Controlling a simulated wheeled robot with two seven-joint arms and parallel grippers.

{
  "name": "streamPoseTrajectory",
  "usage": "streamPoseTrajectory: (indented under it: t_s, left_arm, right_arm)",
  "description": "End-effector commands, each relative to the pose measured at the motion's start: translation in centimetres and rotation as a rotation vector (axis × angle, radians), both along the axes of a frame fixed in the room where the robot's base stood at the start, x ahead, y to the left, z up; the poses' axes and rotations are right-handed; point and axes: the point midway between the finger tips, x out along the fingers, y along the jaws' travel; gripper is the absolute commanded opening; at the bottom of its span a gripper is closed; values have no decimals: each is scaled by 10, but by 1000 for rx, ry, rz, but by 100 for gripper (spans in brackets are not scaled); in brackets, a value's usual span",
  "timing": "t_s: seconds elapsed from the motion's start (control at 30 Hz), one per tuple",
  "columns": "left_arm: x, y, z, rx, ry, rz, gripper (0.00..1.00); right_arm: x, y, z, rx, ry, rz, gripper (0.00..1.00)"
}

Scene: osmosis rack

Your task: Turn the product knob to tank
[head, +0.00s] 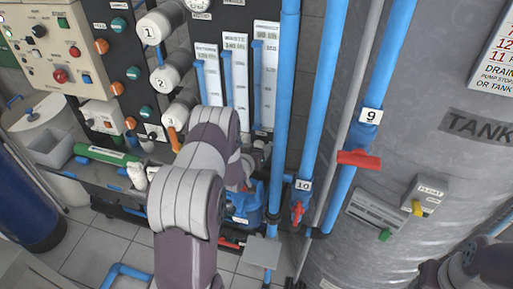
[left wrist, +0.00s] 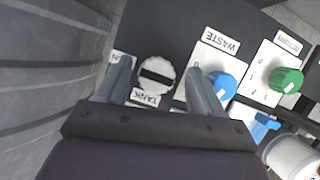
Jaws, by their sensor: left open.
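In the left wrist view, a round white knob (left wrist: 157,75) with a dark bar across its face sits on a dark panel. A label reading TANK (left wrist: 147,97) is beside it, and another label is partly hidden by a finger. I take this as the product knob, though no product label is readable there. My left gripper (left wrist: 160,85) is open, with one finger on each side of the knob; I cannot tell whether they touch it. In the head view my left arm hides this gripper and the knob. My right gripper is not in view.
Beside the knob are a blue knob (left wrist: 222,84) on a plate marked WASTE and a green knob (left wrist: 286,80). Blue pipes (head: 283,110), a red valve handle (head: 358,159) and a large grey tank (head: 440,80) stand right of my left arm. A control box (head: 45,45) is at upper left.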

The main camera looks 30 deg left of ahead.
Motion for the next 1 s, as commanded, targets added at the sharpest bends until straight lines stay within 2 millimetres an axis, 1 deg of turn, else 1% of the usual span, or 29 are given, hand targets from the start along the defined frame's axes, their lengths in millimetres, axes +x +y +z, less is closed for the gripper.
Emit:
streamPoseTrajectory:
  t_s: [0.23,0.27,0.3,0.37,0.4,0.43,0.77,1.0]
  left_arm:
    - [1,0,-1,0,0,0,67]
    - [1,0,0,0,0,-1,61]
    - [1,0,0,0,0,0,48]
    - [1,0,0,0,0,-1,28]
    - [1,0,0,1,0,-1,15]
    - [1,0,0,1,0,-1,11]
    - [1,0,-2,-34,-8,-1,11]
    - [0,1,-4,-170,-40,1,11]
  right_arm:
    - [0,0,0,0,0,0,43]
    - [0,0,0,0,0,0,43]
    - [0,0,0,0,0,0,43]
    - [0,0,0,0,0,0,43]
    - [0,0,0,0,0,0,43]
    - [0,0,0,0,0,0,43]
    - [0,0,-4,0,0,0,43]
    - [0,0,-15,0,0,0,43]
